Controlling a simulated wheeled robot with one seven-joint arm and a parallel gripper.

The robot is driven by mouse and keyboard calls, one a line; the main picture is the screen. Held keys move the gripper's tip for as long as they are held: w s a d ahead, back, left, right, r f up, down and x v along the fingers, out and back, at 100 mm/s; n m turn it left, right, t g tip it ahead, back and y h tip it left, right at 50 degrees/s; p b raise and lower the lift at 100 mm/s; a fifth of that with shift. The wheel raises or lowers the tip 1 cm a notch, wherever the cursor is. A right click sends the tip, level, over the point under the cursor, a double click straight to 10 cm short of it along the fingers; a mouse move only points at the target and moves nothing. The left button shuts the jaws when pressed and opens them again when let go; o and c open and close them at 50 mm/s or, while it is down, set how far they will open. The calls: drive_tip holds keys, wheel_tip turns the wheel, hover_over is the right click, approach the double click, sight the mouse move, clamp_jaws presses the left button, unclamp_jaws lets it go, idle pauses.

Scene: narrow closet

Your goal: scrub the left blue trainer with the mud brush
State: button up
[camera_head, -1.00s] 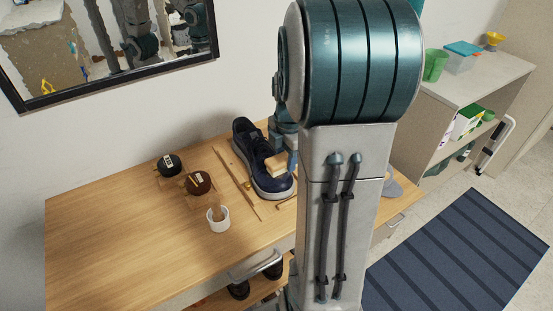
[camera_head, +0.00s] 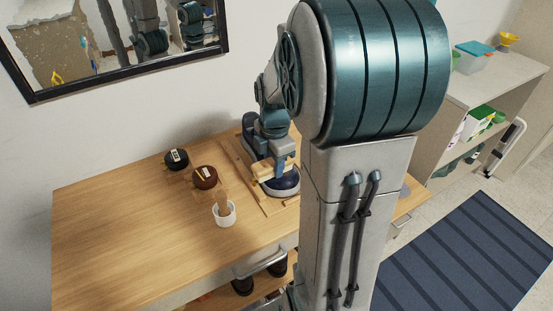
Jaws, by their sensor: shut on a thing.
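A dark blue trainer (camera_head: 286,184) with a pale sole stands on the wooden bench, within a thin wooden frame. My gripper (camera_head: 272,166) is over the trainer, shut on the mud brush (camera_head: 261,171), a pale wooden block. The brush is at the trainer's upper part, behind the toe. I cannot tell whether its bristles touch the shoe.
Two round dark tins (camera_head: 205,177) (camera_head: 176,159) and a white cup (camera_head: 224,214) stand left of the trainer. The bench's left part (camera_head: 115,235) is clear. A mirror (camera_head: 120,45) hangs behind. Dark shoes (camera_head: 243,286) sit below. A shelf unit (camera_head: 480,95) and striped rug (camera_head: 455,250) are right.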

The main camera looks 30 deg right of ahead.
drive_tip(key=shift+d, duration=1.55)
drive_tip(key=shift+w+d+f, duration=0.1)
drive_tip(key=shift+d, duration=1.3)
drive_tip(key=shift+a, duration=3)
drive_tip(key=shift+d, duration=2.95)
drive_tip(key=shift+a+b, duration=0.4)
drive_tip(key=shift+a, duration=2.55)
drive_tip(key=shift+d, duration=2.95)
drive_tip(key=shift+a, duration=2.95)
drive_tip(key=shift+d, duration=2.95)
drive_tip(key=shift+a, duration=1.6)
